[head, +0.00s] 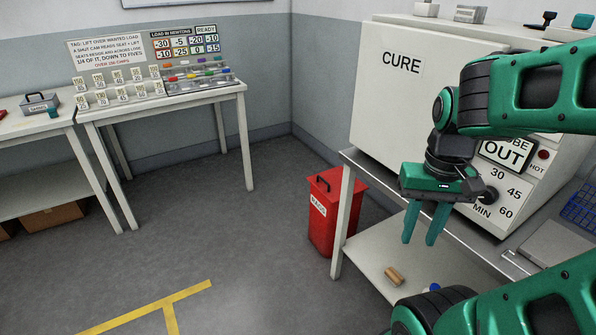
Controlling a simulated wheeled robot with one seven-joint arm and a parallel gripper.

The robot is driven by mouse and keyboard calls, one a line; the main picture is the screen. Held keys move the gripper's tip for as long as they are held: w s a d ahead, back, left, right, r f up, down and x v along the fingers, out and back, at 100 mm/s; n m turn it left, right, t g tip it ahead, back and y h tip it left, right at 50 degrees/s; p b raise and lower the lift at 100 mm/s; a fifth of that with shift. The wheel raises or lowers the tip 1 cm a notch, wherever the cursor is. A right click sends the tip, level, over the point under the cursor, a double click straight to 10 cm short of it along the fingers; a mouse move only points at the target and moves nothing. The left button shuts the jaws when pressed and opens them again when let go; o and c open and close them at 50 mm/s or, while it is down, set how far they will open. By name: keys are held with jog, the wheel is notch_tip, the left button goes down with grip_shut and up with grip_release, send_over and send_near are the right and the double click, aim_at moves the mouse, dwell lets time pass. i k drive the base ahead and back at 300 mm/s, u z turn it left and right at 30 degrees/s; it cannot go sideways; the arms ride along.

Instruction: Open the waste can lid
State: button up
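The red waste can (334,222) stands on the floor behind the left front leg of the oven's table. Its lid (326,184) looks shut and has a dark handle on top. A white label is on its front, partly readable. The table leg hides part of the can's right side. My gripper (422,240) hangs to the right of the can, in front of the table, with its two green fingers pointing down. The fingers are apart with nothing visible between them. The gripper is not touching the can.
The large CURE oven (400,110) stands on the table (362,172). A small tan block (393,276) lies on the table's lower shelf. A second table (180,102) with tags and colored connectors is at the back left. The grey floor (235,225) left of the can is open.

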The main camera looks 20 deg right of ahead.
aim_at(337, 180)
jog(key=u, duration=0.05)
jog(key=i, duration=1.35)
jog(key=z, duration=0.1)
